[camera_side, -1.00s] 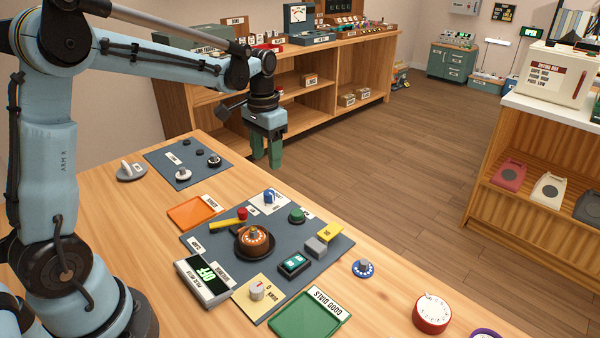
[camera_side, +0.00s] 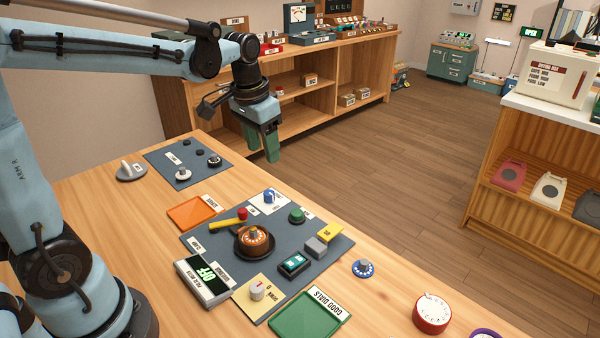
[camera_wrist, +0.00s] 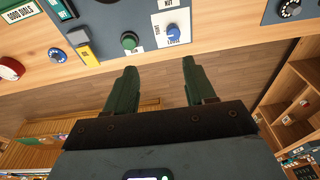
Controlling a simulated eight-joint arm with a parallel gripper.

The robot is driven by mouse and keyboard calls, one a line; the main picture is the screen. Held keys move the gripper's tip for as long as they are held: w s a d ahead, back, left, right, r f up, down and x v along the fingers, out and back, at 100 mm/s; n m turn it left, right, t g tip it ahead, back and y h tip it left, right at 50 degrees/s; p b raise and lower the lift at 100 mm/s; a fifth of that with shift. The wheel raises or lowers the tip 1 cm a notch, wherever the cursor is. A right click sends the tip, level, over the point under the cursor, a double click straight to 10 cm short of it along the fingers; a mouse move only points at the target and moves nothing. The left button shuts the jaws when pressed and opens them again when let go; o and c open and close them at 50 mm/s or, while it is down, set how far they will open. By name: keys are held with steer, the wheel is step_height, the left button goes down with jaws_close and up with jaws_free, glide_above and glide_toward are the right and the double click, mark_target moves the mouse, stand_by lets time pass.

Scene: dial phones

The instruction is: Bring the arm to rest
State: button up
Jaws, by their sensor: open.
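My gripper (camera_side: 262,147) hangs in the air past the far edge of the wooden table, in front of the shelf unit, in the side view. Its two green fingers are apart and nothing is between them. In the wrist view my gripper (camera_wrist: 156,85) also shows open and empty, with floor and the table edge beyond its fingertips. It is clear of the grey work mat (camera_side: 213,246) and of everything on the table.
A wooden shelf unit (camera_side: 345,60) stands behind my gripper. Open floor lies right.

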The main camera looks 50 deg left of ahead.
steer(key=s+d+f+t, duration=0.2)
steer(key=s+d+t, duration=0.3)
steer(key=s, duration=0.4)
steer(key=shift+s+d, duration=0.3)
steer(key=shift+d, duration=0.4)
